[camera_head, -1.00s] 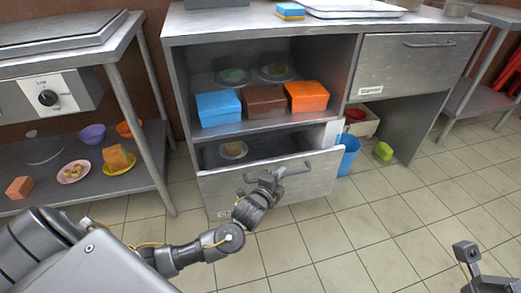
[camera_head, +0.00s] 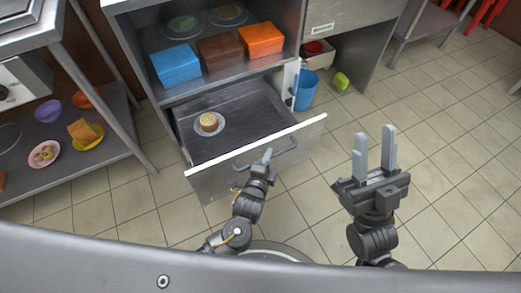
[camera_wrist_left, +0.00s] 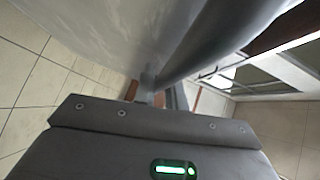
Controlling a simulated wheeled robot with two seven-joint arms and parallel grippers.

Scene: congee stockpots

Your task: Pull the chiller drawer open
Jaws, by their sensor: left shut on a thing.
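The chiller drawer (camera_head: 218,165) is pulled out of the steel counter, with its inside showing. A small plate with a round tan food item (camera_head: 209,122) sits in it. The bar handle (camera_head: 284,150) runs across the drawer front. My left gripper (camera_head: 264,162) is at this handle and shut on it. In the left wrist view the handle (camera_wrist_left: 195,45) passes close in front of the gripper (camera_wrist_left: 150,85), whose fingertips are partly hidden. My right gripper (camera_head: 375,152) is open and empty, fingers pointing up, to the right of the drawer over the floor.
Blue, brown and orange boxes (camera_head: 261,40) stand on the shelf above the drawer. A blue bin (camera_head: 306,91) and a green object (camera_head: 341,81) are on the floor to the right. A side rack (camera_head: 75,165) with bowls and plates stands at left. Tiled floor in front is clear.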

